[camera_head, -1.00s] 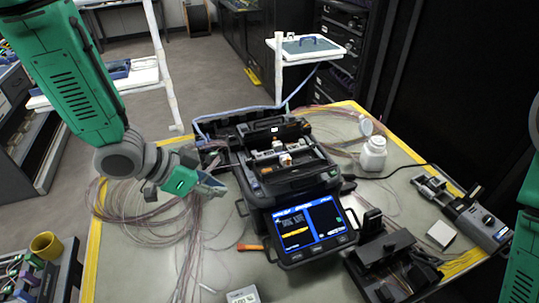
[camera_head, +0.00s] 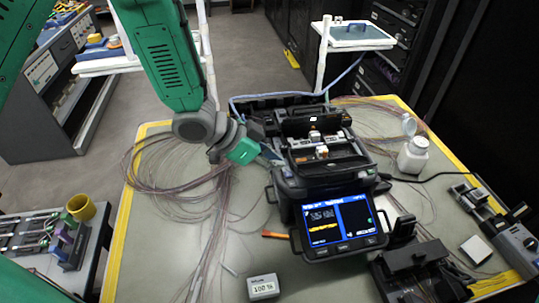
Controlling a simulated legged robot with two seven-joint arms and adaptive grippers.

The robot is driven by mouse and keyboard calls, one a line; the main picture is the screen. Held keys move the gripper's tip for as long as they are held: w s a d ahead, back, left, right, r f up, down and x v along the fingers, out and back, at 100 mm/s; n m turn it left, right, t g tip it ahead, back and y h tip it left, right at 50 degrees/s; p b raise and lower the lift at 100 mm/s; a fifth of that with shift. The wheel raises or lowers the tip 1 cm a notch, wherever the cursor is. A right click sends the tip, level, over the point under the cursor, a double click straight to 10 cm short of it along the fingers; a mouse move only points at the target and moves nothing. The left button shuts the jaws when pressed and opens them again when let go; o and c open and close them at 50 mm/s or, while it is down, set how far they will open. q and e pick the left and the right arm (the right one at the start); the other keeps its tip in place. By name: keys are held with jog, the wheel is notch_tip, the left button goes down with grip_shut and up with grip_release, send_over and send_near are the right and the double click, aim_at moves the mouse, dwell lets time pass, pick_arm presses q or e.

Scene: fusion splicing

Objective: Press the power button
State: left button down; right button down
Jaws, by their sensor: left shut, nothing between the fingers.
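The fusion splicer (camera_head: 328,178) is a dark machine on the table with its top open. Its lit blue screen (camera_head: 338,222) tilts toward me at the front. Small marks show along the screen's lower frame (camera_head: 345,246), but I cannot tell which one is the power button. My left gripper (camera_head: 270,156) is shut and empty. It is at the splicer's left side, near the upper left of the body, pointing right; I cannot tell whether it touches. My right gripper is not in view.
A white bottle (camera_head: 413,157) stands right of the splicer. Loose fibre coils (camera_head: 165,170) lie to the left. A small white meter (camera_head: 263,287) sits at the front. A black fixture (camera_head: 415,262) stands front right. The table (camera_head: 160,250) is fairly clear at front left.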

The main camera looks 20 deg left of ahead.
aim_at(289, 187)
pick_arm(q)
jog(key=x, duration=0.3)
jog(key=shift+w+d+f, duration=0.1)
jog(key=shift+w+f, duration=0.05)
jog(key=shift+f, duration=0.2)
jog(key=shift+d+f, duration=0.25)
jog(key=shift+f, duration=0.3)
jog(key=shift+d+f, duration=0.3)
jog(key=shift+f, duration=0.3)
jog(key=shift+d+f, duration=0.5)
jog(key=shift+a+f, duration=0.15)
jog(key=shift+a, duration=0.5)
jog(key=shift+a+f, duration=0.15)
jog(key=shift+a, duration=0.05)
jog(key=shift+f, duration=0.55)
jog(key=shift+s+f, duration=0.15)
jog(key=shift+s, duration=0.1)
jog(key=shift+s+d, duration=0.1)
jog(key=shift+s, duration=0.05)
jog(key=shift+d+f, duration=0.1)
jog(key=shift+d, duration=0.2)
jog(key=shift+a+r, duration=0.25)
jog(key=w+v, duration=0.1)
jog(key=v, duration=0.7)
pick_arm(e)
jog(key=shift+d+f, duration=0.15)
